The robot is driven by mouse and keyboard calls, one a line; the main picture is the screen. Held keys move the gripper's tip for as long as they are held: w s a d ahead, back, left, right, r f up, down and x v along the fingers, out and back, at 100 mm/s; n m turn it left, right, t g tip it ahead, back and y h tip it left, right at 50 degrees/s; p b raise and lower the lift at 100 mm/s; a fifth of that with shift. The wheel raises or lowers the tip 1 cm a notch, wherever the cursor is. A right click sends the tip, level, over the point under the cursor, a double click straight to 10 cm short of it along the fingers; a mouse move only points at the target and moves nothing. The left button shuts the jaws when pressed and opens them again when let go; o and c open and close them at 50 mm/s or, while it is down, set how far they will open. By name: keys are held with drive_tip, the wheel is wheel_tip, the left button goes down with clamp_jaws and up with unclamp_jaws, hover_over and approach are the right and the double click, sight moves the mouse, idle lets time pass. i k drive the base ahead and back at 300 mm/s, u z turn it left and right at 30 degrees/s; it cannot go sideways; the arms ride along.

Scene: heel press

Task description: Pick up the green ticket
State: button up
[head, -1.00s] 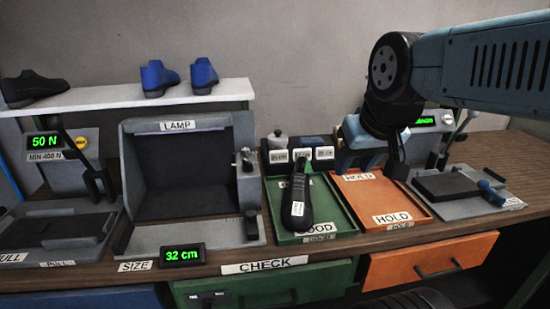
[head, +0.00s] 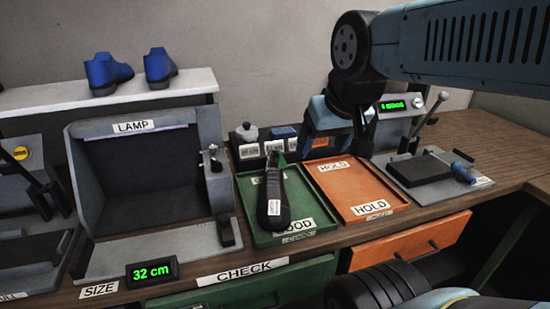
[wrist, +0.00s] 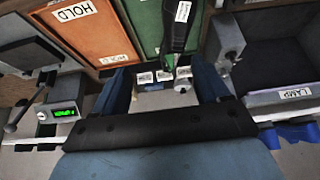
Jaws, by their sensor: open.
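My gripper (head: 336,140) hangs over the back of the orange tray, open and empty. In the wrist view its two blue fingers (wrist: 163,88) stand wide apart, with a row of small white labels (wrist: 163,75) between and beyond them. The same dark label rack (head: 262,148) stands behind the green tray in the head view, left of my gripper. A small green patch (head: 281,161) shows between the rack and the black shoe's far end; I cannot tell whether it is the green ticket.
The green tray (head: 247,215) and orange HOLD tray (head: 358,190) sit side by side. The lamp box (head: 145,170) stands left, with a lever and the 32 cm display. A press with a lever (head: 430,170) stands right. Two blue shoes (head: 108,72) rest on the shelf.

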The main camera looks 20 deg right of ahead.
sight(280, 163)
drive_tip(key=z, duration=0.75)
drive_tip(key=k, duration=1.4)
drive_tip(key=u, duration=1.25)
drive_tip(key=i, duration=1)
drive_tip(key=z, duration=0.05)
